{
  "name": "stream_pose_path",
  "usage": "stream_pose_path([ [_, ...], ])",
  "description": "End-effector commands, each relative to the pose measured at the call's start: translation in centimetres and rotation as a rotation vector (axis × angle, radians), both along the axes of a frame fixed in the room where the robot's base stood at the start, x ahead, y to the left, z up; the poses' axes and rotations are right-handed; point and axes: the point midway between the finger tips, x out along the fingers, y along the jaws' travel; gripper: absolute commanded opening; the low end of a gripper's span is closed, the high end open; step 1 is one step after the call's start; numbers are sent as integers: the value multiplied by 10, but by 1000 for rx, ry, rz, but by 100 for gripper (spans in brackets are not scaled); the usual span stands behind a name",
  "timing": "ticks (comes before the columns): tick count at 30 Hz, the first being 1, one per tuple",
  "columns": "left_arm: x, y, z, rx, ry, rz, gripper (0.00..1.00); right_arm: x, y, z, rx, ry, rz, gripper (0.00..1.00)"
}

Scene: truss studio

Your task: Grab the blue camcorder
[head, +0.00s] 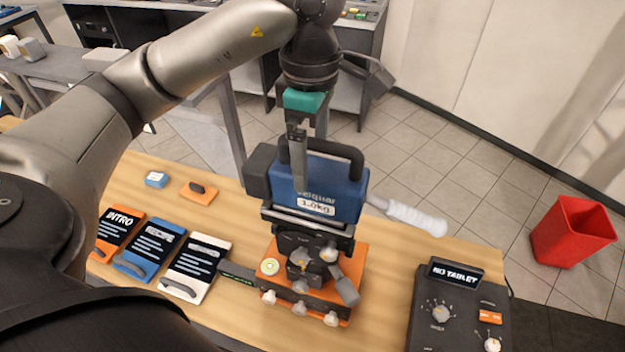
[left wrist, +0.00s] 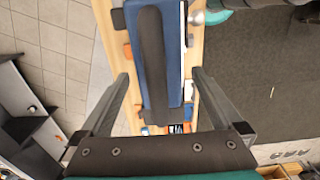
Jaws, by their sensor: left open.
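The blue camcorder (head: 345,197) has a black top handle, a dark lens end on the left and a "1.0kg" label. It sits upright on a black tripod head (head: 305,242) above an orange plate (head: 350,262). My left gripper (head: 308,170) is open and points down at the camcorder. One finger hangs in front of its near face; the other is partly hidden behind the handle. In the left wrist view, the camcorder's black handle (left wrist: 153,60) and blue body lie between the two open fingers (left wrist: 160,78), with gaps at both sides. My right gripper is not seen.
Orange, blue and white cards (head: 198,265) lie left on the wooden table (head: 390,240). A small blue block (head: 157,179) and an orange block (head: 199,192) lie behind them. A "NO TABLET" console (head: 455,310) stands right. A red bin (head: 572,232) stands on the floor.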

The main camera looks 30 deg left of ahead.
Motion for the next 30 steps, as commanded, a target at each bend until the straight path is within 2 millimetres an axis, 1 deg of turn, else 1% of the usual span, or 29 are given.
stream_pose_path([
  [1,0,-1,-7,-1,5,0,100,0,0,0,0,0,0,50],
  [7,1,-1,-27,-1,4,1,100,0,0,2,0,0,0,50],
  [11,2,-1,-32,1,0,0,100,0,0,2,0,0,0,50],
  [17,2,-1,-33,1,0,0,100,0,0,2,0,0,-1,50],
  [20,2,-1,-33,0,0,0,91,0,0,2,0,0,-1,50],
  [30,2,-1,-32,0,0,0,53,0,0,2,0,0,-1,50],
])
